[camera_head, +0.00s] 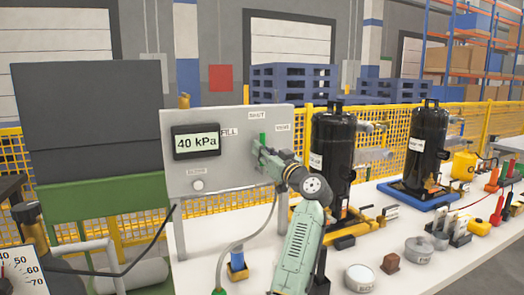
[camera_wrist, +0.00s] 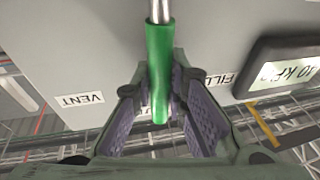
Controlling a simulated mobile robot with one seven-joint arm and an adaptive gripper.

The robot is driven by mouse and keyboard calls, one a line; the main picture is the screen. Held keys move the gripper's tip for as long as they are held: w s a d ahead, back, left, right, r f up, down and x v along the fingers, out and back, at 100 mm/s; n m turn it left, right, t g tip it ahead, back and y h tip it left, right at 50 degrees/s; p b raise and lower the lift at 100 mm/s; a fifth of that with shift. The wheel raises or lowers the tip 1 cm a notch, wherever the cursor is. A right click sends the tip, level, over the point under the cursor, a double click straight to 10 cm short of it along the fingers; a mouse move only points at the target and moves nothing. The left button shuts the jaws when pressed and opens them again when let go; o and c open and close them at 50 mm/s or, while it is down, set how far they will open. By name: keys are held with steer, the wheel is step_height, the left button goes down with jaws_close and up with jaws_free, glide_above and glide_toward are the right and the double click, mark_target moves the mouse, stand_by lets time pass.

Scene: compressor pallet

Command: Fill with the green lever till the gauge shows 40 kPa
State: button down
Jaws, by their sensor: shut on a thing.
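The grey panel (camera_head: 230,185) carries a digital gauge (camera_head: 197,142) that reads 40 kPa. The gauge also shows in part at the right of the wrist view (camera_wrist: 290,70). The green lever (camera_wrist: 159,70) lies between the fingers of my gripper (camera_wrist: 158,105). In the head view the green lever (camera_head: 262,139) points up toward the SHUT label, between FILL on the left and VENT on the right. My gripper (camera_head: 262,152) is shut on it, and the fingers hide part of it. In the wrist view the fingers cover most of the SHUT label.
A small white bleed knob (camera_head: 198,185) sits below the gauge. Black tanks (camera_head: 333,150) stand on the white table (camera_head: 400,270) to the right, with small labelled parts nearby. A hose runs down before the panel.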

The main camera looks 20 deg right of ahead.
steer(key=c, duration=1.6)
jaws_free()
steer(key=v, duration=1.2)
steer(key=shift+f, duration=0.1)
